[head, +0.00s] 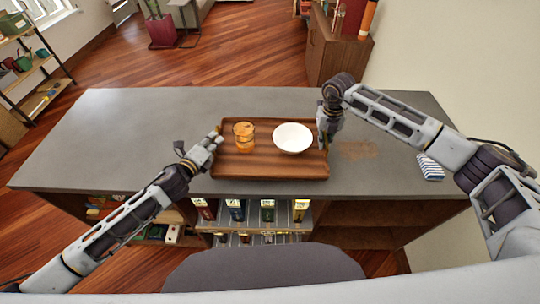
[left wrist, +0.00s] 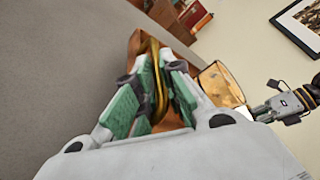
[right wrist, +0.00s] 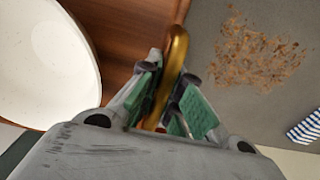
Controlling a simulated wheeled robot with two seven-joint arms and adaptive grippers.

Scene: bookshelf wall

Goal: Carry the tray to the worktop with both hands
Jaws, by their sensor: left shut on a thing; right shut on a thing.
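The brown wooden tray (head: 265,168) is level over the front middle of the grey worktop (head: 110,135); I cannot tell whether it touches the surface. An amber glass (head: 244,141) stands upright on its left half, and a white bowl (head: 293,138) on its right half. My left gripper (head: 216,139) is shut on the tray's left brass handle (left wrist: 160,85). My right gripper (head: 324,141) is shut on the right brass handle (right wrist: 173,70). The bowl shows partly in the right wrist view (right wrist: 45,65), and the glass shows in the left wrist view (left wrist: 220,85).
Brown crumbs (head: 357,149) lie on the worktop right of the tray. A blue-and-white striped cloth (head: 430,168) lies near the right end. The worktop's left part and back strip are clear. Shelves with several labelled cartons (head: 237,211) are under the front edge.

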